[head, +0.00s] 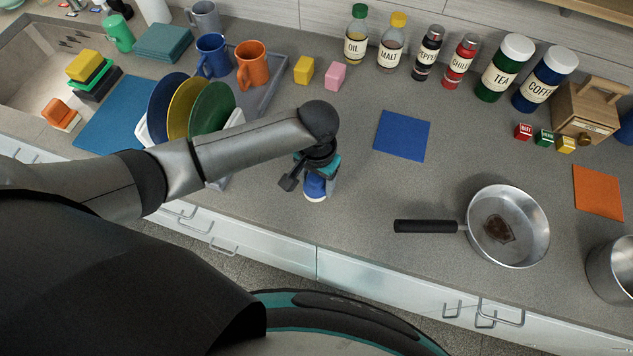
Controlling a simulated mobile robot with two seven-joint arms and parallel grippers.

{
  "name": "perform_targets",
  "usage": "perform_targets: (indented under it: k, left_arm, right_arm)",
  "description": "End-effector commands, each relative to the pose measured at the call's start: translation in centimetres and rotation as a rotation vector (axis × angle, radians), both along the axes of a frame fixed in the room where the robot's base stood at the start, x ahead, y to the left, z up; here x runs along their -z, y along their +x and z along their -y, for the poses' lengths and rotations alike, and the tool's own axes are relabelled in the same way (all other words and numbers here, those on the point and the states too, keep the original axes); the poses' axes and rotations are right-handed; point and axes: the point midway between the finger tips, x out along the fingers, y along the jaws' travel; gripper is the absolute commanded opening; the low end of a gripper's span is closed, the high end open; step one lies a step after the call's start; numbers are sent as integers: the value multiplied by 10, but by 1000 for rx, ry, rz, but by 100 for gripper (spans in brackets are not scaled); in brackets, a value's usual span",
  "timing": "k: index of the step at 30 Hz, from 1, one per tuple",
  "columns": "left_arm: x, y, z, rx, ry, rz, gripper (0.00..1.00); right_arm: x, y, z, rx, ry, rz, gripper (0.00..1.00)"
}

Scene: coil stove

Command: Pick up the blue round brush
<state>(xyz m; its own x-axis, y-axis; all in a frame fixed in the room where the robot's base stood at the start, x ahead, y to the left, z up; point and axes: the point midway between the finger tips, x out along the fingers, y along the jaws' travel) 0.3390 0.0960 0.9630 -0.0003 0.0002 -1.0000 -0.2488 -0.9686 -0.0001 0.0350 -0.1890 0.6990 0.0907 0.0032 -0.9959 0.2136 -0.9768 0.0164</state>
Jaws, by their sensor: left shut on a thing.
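The blue round brush (315,187) stands near the counter's front edge, left of the middle of the head view. It shows a blue body with a white lower part. My left gripper (314,171) comes down on it from above and is shut on it. The gripper and wrist hide the brush's top. I cannot tell whether its bottom touches the counter. My right gripper is out of view.
A dish rack (268,99) with upright plates stands left of the gripper. A blue cloth (402,136) lies to the right. Farther right is a frying pan (529,225) with its handle pointing left. Bottles and canisters line the wall. Counter around the brush is clear.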

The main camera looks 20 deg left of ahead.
Motion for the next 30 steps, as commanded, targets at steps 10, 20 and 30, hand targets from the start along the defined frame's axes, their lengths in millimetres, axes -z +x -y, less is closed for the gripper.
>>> perform_targets:
  k: [10,20,30]
  left_arm:
    - [-98,2,1,3,-4,7,8]
    - [-168,1,1,1,-2,3,8]
    - [-183,0,0,0,0,0,8]
  right_arm:
    - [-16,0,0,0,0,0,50]
    - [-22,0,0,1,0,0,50]
    - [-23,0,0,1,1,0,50]
